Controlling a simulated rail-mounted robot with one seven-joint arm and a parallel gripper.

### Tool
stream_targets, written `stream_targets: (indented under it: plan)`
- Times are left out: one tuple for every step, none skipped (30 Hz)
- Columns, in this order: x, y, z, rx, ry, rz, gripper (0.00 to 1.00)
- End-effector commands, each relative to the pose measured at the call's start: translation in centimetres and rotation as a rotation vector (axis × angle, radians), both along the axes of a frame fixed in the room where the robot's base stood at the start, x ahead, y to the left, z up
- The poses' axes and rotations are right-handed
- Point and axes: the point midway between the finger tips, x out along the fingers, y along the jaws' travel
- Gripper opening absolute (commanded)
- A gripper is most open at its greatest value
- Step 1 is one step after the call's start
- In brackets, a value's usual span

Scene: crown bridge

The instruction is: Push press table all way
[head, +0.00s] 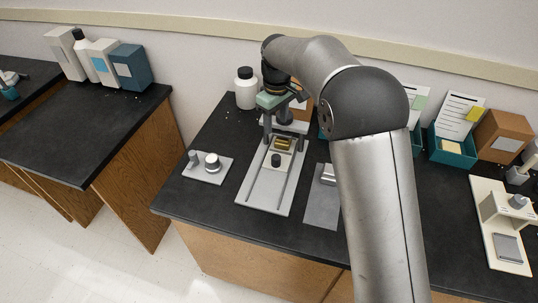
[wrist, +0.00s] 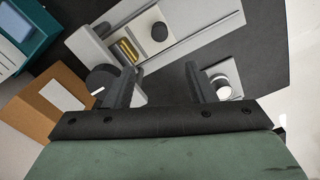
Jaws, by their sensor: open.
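The press has a long light-grey base (head: 258,192) with two dark rail slots, standing on the black bench. On it sits a pale sliding table (head: 272,171) with a dark round knob (head: 276,160); the knob shows in the wrist view (wrist: 158,31). A brass-coloured piece (head: 283,144) lies just behind the table, and also shows in the wrist view (wrist: 126,50). My gripper (wrist: 160,72) is open and empty, fingers wide apart. In the head view it hangs over the back of the press, behind the knob. Contact with the press cannot be told.
A small grey plate with two cylinders (head: 208,164) stands left of the press. A grey plate (head: 320,205) lies right of it, partly behind my arm. A white bottle (head: 246,88) stands at the back. Teal bins (head: 452,150) and a cream stand (head: 500,225) are at right.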

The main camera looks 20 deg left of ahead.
Motion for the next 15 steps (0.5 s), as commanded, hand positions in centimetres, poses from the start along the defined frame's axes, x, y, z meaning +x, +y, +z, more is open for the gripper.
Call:
stream_targets:
  plan:
    - [-0.1,0.0,-0.9,-0.003,0.005,0.000,0.50]
    - [-0.1,-0.1,-1.4,-0.003,0.005,0.000,0.50]
    - [-0.2,-0.1,-2.2,-0.004,0.005,0.000,0.50]
    - [-0.1,0.0,-2.9,-0.003,0.005,0.000,0.50]
    - [-0.2,0.0,-3.5,-0.004,0.005,0.000,0.50]
    - [-0.1,-0.1,-4.4,-0.003,0.005,0.000,0.50]
    - [-0.2,-0.1,-5.1,-0.004,0.005,0.000,0.50]
    - [-0.1,-0.1,-5.7,-0.003,0.005,0.000,0.50]
    - [-0.1,-0.1,-6.6,-0.004,0.005,-0.001,0.50]
    - [-0.1,-0.1,-7.2,-0.003,0.005,-0.001,0.50]
    - [-0.1,-0.1,-7.9,-0.003,0.005,-0.002,0.50]
    - [-0.1,-0.1,-8.8,-0.004,0.006,-0.002,0.50]
    - [-0.1,-0.1,-9.4,-0.003,0.005,-0.002,0.50]
    - [-0.1,-0.1,-10.1,-0.003,0.005,-0.002,0.50]
    - [-0.1,-0.1,-10.9,-0.004,0.004,-0.002,0.50]
